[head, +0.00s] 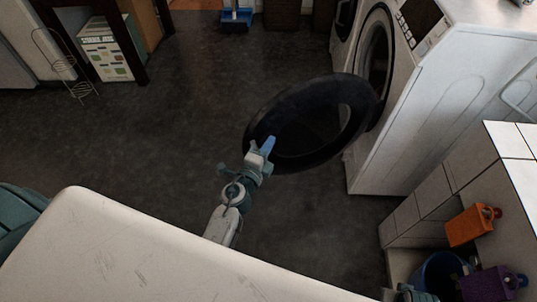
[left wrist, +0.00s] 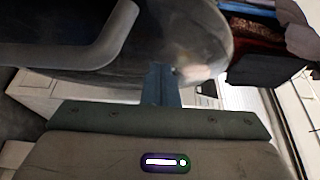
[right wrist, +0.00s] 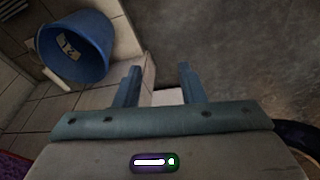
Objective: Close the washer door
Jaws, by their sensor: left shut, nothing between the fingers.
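The washer (head: 440,80) is a white front loader at the right of the head view. Its round dark door (head: 262,115) stands wide open, swung out to the left of the drum opening (head: 376,58). My left gripper (head: 267,146) is shut and empty, with its blue fingertips at the door's near left rim. In the left wrist view the shut fingers (left wrist: 160,85) overlap the grey door disc (left wrist: 190,40); whether they touch it I cannot tell. My right gripper (right wrist: 158,85) is open and empty in the right wrist view, over the tiled area.
A white tiled counter (head: 505,150) with an orange bottle (head: 470,225), a purple bottle (head: 490,284) and a blue bucket (head: 437,272) stands at the right. The bucket also shows in the right wrist view (right wrist: 85,45). A wire rack (head: 75,80) stands at the far left. The dark floor is largely clear.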

